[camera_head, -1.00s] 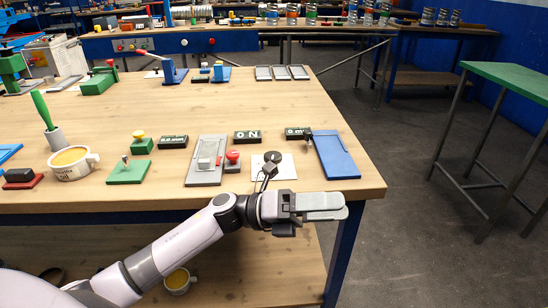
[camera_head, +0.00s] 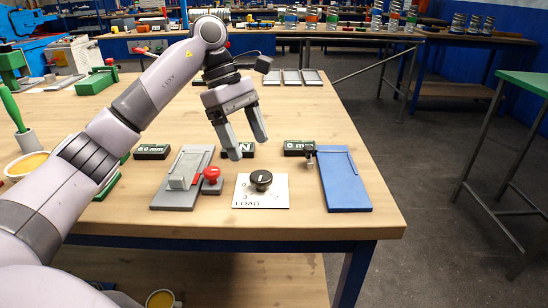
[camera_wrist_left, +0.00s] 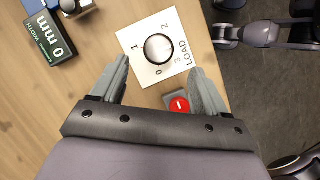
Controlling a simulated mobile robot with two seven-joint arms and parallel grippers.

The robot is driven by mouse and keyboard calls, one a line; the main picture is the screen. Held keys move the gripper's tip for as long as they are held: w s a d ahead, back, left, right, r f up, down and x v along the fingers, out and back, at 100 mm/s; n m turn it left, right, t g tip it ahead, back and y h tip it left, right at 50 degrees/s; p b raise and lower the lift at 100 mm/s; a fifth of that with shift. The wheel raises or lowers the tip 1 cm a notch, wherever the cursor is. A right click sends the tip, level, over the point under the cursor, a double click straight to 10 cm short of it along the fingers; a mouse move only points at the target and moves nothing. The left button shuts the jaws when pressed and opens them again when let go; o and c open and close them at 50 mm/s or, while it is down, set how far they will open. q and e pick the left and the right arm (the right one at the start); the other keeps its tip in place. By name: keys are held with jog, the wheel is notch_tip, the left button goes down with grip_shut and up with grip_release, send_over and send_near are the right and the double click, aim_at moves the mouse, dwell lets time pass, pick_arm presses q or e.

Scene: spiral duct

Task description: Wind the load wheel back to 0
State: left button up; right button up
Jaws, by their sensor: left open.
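The load wheel is a round black knob (camera_head: 261,180) on a white plate (camera_head: 247,203) marked LOAD, near the table's front edge. A pale pointer mark shows on its top. In the left wrist view, the knob (camera_wrist_left: 158,48) sits on the plate among the numbers 0 to 3; I cannot read its pointer there. My left gripper (camera_head: 250,148) is open and empty, above and behind the knob, with its fingers pointing down. In the left wrist view, its fingertips (camera_wrist_left: 159,68) are spread on both sides of the knob's near edge, not touching it.
A red button (camera_head: 211,173) on a grey block and a grey fixture (camera_head: 183,182) stand left of the plate. A blue plate (camera_head: 345,182) lies to the right. Black displays stand behind, one reading 0 mm (camera_head: 299,148). Parts of my body show past the table edge.

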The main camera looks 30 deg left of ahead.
aim_at(260, 176)
pick_arm(q)
jog(key=b+x, duration=0.1)
jog(key=x, duration=0.4)
jog(key=shift+a+f, duration=0.1)
jog(key=shift+f, duration=0.15)
jog(key=shift+x, duration=0.75)
pick_arm(e)
jog(key=shift+s+f, duration=0.2)
jog(key=shift+f, duration=0.3)
jog(key=shift+s+f, duration=0.2)
jog(key=shift+f, duration=0.25)
pick_arm(q)
jog(key=c, duration=1)
pick_arm(e)
jog(key=shift+w+r, duration=0.1)
jog(key=shift+w, duration=0.05)
